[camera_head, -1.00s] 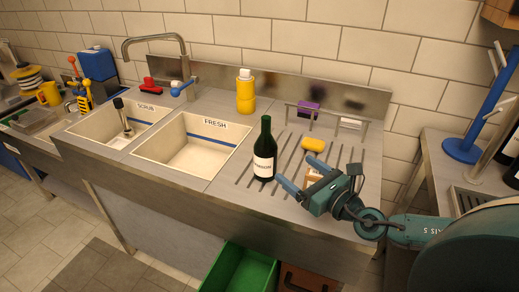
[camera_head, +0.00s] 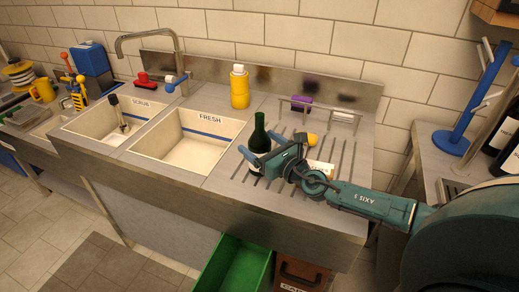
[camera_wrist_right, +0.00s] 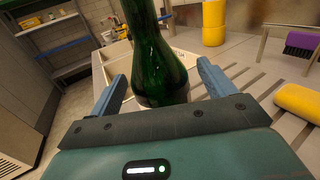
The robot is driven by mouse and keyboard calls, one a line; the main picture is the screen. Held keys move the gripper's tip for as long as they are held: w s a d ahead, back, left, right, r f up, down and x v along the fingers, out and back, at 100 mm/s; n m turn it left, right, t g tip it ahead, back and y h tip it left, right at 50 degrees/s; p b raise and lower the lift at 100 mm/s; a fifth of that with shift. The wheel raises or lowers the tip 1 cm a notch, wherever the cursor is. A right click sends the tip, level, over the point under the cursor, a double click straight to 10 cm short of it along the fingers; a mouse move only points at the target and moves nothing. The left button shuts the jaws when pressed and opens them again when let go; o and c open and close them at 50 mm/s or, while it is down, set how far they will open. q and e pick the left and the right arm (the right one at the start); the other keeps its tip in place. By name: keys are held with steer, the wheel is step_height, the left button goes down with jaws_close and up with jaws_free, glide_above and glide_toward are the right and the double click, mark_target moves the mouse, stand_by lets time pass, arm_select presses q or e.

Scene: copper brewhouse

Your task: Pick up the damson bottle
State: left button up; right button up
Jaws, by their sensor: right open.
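The damson bottle (camera_head: 260,132), dark green glass, stands upright on the grooved drainboard right of the FRESH basin. My right arm hides most of its label in the head view. My right gripper (camera_head: 256,148) is open at the bottle's body, with its fingers pointing left toward it. In the right wrist view the bottle (camera_wrist_right: 156,60) shows between the two blue fingers (camera_wrist_right: 162,78), with gaps at both sides. I cannot tell how deep it sits between them. My left gripper is not in view.
A yellow bottle (camera_head: 240,88) stands behind the FRESH basin (camera_head: 190,158). A low metal rack (camera_head: 318,108) stands at the back. A green crate (camera_head: 238,268) is below the front edge.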

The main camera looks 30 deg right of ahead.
steer(key=shift+w+a, duration=0.15)
steer(key=shift+w, duration=0.25)
steer(key=c, duration=1.2)
steer(key=shift+c, duration=0.5)
steer(key=shift+r, duration=0.1)
